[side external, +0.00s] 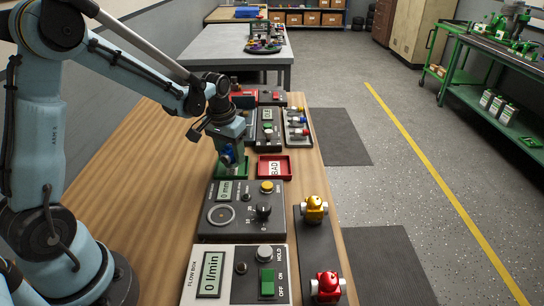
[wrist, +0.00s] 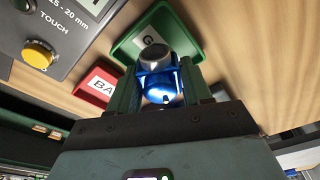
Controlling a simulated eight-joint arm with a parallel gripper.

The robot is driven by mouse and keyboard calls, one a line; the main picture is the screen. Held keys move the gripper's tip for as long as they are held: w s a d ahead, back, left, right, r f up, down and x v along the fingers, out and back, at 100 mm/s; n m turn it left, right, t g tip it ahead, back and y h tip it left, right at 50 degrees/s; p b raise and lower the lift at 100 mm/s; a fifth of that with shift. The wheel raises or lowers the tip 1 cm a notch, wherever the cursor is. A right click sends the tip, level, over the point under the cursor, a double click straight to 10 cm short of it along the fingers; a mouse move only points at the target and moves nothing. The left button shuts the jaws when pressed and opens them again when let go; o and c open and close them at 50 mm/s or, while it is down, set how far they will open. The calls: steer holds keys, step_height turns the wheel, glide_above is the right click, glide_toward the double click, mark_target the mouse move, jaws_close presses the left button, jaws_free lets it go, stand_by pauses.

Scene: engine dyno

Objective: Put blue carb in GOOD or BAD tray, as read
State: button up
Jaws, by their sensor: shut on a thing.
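My gripper (side external: 231,158) is shut on the blue carb (side external: 228,155), which also shows between the green-grey fingers in the wrist view (wrist: 160,85). The carb has a blue body with a silver round end. In the wrist view it covers part of the green tray (wrist: 122,49), whose label shows only a "G". The green tray (side external: 233,177) is right below the carb in the side view. Whether the carb touches the tray, I cannot tell. The red BAD tray (side external: 288,174) is just right of it and looks empty; part of it shows in the wrist view (wrist: 86,93).
A gauge box (side external: 235,227) with a yellow button stands in front of the trays. The flow box (side external: 215,288) reads 0 l/min. A yellow carb (side external: 314,207) and a red carb (side external: 326,284) sit on a dark strip. More instruments (side external: 268,122) stand behind the trays.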

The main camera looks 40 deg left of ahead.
steer(key=shift+f, duration=0.4)
stand_by(0.8)
steer(key=o, duration=1.3)
steer(key=shift+r, duration=3.5)
